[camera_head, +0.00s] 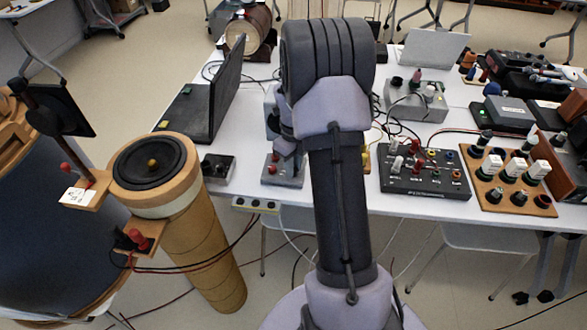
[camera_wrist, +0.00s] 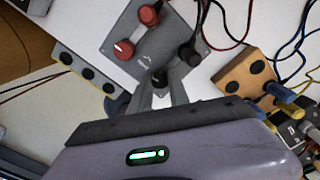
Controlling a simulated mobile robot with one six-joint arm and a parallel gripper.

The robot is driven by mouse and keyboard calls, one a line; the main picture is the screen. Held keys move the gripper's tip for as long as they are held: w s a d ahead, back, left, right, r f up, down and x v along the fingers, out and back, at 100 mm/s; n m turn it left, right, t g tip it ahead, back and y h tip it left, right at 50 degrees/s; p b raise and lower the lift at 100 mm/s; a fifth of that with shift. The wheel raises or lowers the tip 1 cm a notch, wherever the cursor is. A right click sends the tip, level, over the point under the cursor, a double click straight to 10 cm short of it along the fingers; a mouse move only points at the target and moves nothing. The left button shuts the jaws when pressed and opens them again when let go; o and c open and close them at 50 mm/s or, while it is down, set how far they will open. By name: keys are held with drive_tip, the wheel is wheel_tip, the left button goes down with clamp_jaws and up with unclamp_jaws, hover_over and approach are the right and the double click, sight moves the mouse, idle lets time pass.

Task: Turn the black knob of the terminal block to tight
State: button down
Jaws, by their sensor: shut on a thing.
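The terminal block is a grey plate (camera_wrist: 160,45) with two red knobs (camera_wrist: 124,50) and two black knobs in the wrist view. My gripper (camera_wrist: 160,82) is shut on the nearer black knob (camera_wrist: 159,76), at the plate's lower corner. The other black knob (camera_wrist: 190,55) is just up and right, clear of the fingers. In the head view the grey block (camera_head: 284,176) sits at the table's front edge, with a red knob showing. My arm hides part of it there, and the gripped knob cannot be made out. The knob's tightness cannot be told.
A strip with several black sockets (camera_wrist: 87,72) lies left of the block, and a wooden block with black sockets (camera_wrist: 246,75) lies right. Cables run close by. In the head view a black laptop (camera_head: 205,100) stands left and a black panel (camera_head: 425,178) right.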

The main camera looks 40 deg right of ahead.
drive_tip(key=shift+m+b, duration=0.3)
drive_tip(key=shift+m, duration=0.7)
drive_tip(key=c, duration=1.2)
unclamp_jaws()
drive_tip(key=shift+c, duration=0.2)
wheel_tip(320, 180, up, 18)
drive_tip(key=p, duration=0.7)
drive_tip(key=shift+f, duration=0.25)
